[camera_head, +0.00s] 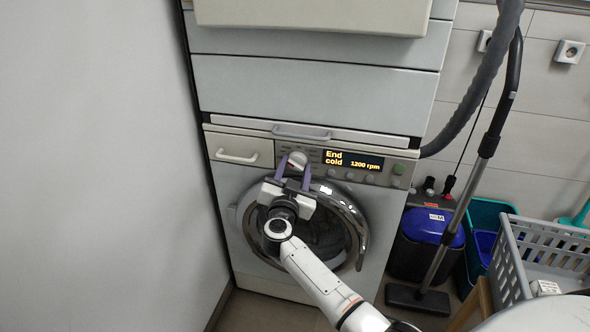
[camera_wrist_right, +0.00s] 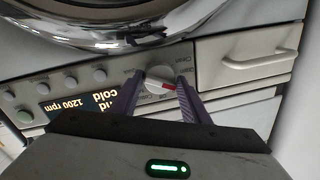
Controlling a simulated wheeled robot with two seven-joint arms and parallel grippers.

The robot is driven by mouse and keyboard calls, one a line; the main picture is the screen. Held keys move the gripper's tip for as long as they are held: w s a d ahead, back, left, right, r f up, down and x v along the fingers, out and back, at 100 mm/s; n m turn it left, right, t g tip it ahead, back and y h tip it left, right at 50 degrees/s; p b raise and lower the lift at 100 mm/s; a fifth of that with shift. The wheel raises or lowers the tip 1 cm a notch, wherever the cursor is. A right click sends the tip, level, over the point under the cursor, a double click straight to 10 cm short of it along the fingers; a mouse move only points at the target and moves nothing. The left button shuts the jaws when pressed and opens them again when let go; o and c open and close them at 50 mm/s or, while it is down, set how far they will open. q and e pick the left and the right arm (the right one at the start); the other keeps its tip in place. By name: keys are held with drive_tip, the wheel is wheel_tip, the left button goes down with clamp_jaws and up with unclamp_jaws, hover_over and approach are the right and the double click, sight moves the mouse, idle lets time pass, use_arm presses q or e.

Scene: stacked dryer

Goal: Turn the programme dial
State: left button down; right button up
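The programme dial (camera_head: 297,159) is a round white knob on the lower machine's control panel, left of the lit display (camera_head: 353,161), which reads "End cold 1200 rpm". In the right wrist view the dial (camera_wrist_right: 160,80) shows a red mark on its face. My right gripper (camera_head: 294,170) is at the panel, its two purple fingers on either side of the dial. In the wrist view the fingers of this gripper (camera_wrist_right: 160,86) stand apart, with what looks like a narrow gap to the dial; contact cannot be made out for sure. My left gripper is not in view.
The round door (camera_head: 362,232) lies below the panel, partly behind my right arm. A drawer handle (camera_head: 237,157) is left of the dial and a bar handle (camera_head: 301,132) above it. A vacuum cleaner tube (camera_head: 476,167) and grey basket (camera_head: 507,252) stand at right.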

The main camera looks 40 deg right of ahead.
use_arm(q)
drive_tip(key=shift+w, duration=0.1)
use_arm(e)
drive_tip(key=shift+f+m, duration=0.1)
drive_tip(key=shift+m, duration=0.3)
drive_tip(key=shift+f+m, duration=0.1)
drive_tip(key=shift+m, duration=0.5)
drive_tip(key=m, duration=0.2)
drive_tip(key=shift+f+m+h, duration=0.1)
drive_tip(key=shift+m+h, duration=0.2)
drive_tip(key=m+b, duration=0.2)
drive_tip(key=m, duration=0.3)
drive_tip(key=shift+f+b, duration=0.15)
drive_tip(key=shift+b, duration=0.25)
drive_tip(key=shift+a+m+h+b, duration=0.1)
drive_tip(key=shift+m+h+b, duration=0.3)
drive_tip(key=shift+m, duration=0.6)
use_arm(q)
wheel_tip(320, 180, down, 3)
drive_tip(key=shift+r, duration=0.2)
use_arm(e)
drive_tip(key=shift+m, duration=0.3)
